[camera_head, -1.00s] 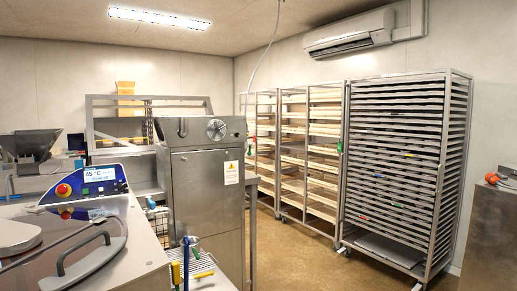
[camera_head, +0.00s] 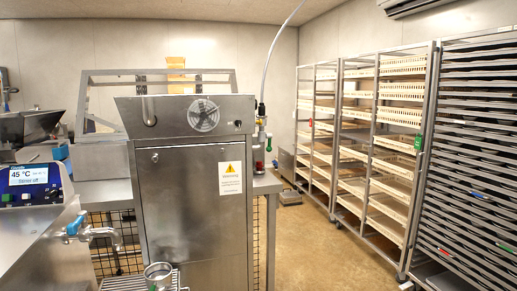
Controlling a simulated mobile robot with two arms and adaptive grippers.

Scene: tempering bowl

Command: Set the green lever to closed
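A small green lever-like part (camera_head: 269,145) stands upright at the right side of the steel cabinet. It is beside a red part (camera_head: 261,138), below the end of a pale hose (camera_head: 277,45). It is too small to tell whether it is open or closed. Neither of my grippers is in view.
The steel cabinet (camera_head: 195,215) with a fan grille and warning label stands in front. A machine with a display (camera_head: 30,180) and a blue-handled tap (camera_head: 92,234) is at left. Racks (camera_head: 322,130) line the right. Brown floor (camera_head: 315,240) is clear between cabinet and racks.

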